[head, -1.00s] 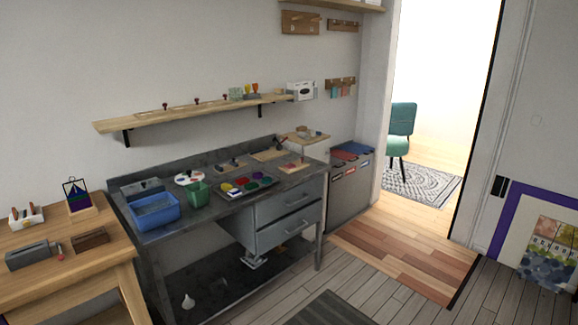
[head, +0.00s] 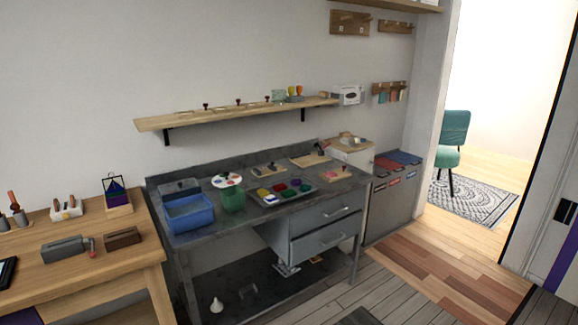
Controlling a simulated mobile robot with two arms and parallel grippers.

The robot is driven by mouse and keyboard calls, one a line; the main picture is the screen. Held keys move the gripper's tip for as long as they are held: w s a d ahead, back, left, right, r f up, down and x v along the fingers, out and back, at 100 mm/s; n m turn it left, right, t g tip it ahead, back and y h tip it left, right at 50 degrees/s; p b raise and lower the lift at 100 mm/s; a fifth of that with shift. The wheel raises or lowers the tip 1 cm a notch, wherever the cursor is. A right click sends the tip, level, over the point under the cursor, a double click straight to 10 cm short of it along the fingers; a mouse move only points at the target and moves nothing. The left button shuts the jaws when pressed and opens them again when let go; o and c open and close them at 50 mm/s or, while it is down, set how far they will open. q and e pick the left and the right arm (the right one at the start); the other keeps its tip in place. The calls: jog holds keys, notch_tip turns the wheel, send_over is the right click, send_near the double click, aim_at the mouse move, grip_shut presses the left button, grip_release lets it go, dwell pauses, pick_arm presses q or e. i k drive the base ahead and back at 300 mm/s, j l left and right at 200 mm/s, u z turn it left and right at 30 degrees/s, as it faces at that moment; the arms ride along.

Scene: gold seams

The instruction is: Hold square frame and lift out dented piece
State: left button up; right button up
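Neither of my grippers is in the head view. I cannot surely pick out the square frame or a dented piece at this distance. A small dark-framed panel with purple and blue parts (head: 116,190) stands upright on a wooden base on the left table. Any dent is too small to see.
The grey workbench (head: 240,222) holds a blue tub (head: 188,213), a green container (head: 232,199) and a paint tray (head: 283,190). A wooden table (head: 90,264) stands at left. A wall shelf (head: 225,112) hangs above. Floor at right (head: 440,285) is clear toward the doorway.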

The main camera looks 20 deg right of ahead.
aim_at(331, 175)
jog(key=i+l+u, duration=0.15)
jog(key=l, duration=0.3)
jog(key=i+l+u, duration=0.2)
jog(key=l, duration=0.3)
jog(key=i+l+u, duration=0.15)
jog(key=l, duration=0.4)
jog(key=i+l+u, duration=0.2)
jog(key=l, duration=0.3)
jog(key=l+u, duration=0.15)
jog(key=l, duration=0.4)
